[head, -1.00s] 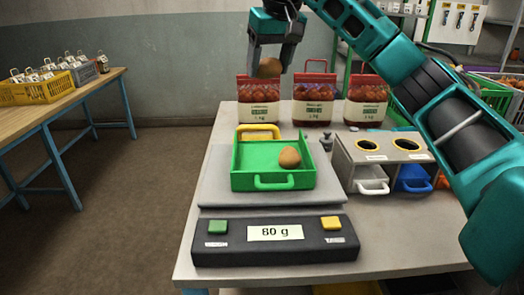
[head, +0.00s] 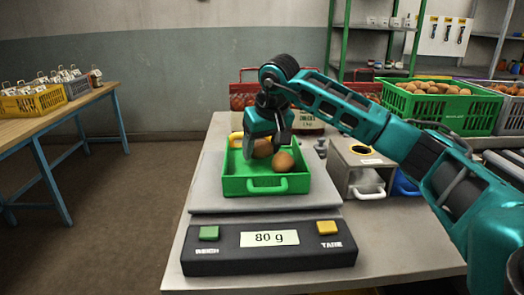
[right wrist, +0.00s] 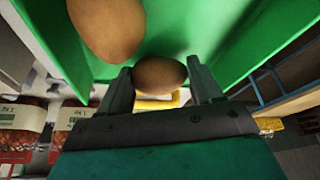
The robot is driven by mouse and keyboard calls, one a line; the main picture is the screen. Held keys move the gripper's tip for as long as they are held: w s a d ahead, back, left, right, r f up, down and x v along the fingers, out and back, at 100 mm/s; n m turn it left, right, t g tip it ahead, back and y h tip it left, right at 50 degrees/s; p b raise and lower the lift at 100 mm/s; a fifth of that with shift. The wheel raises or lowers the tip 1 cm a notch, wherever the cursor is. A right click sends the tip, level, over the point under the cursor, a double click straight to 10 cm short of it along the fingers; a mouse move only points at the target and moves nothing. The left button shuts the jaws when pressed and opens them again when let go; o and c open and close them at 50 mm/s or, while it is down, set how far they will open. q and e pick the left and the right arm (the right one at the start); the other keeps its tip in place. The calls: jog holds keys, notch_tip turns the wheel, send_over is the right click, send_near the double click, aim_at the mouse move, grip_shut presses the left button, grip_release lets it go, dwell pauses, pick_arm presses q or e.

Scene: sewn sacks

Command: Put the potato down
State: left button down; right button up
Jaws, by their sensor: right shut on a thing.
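My right gripper (head: 265,151) points down into the green tray (head: 237,184) on the scale. It is shut on a brown potato (head: 262,148), partly hidden by the fingers in the head view. The right wrist view shows this potato (right wrist: 160,75) between the two fingers, low inside the tray. I cannot tell whether it touches the tray floor. A second potato (head: 284,162) lies in the tray just right of the gripper. It looks larger in the right wrist view (right wrist: 107,28). My left gripper is not in view.
The scale display (head: 269,238) reads 80 g. Red sacks stand behind, partly hidden by my right arm. A green crate of potatoes (head: 427,108) is at the back right. The table's front right is clear.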

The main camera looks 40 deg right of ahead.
jog(key=shift+f, duration=0.4)
jog(key=shift+r, duration=0.1)
jog(key=o, duration=1.1)
jog(key=shift+s+r, duration=0.1)
jog(key=shift+r, duration=0.15)
jog(key=p+v, duration=0.1)
jog(key=v, duration=1)
jog(key=shift+s+a+r, duration=0.1)
jog(key=shift+s+r, duration=0.05)
jog(key=shift+r, duration=0.05)
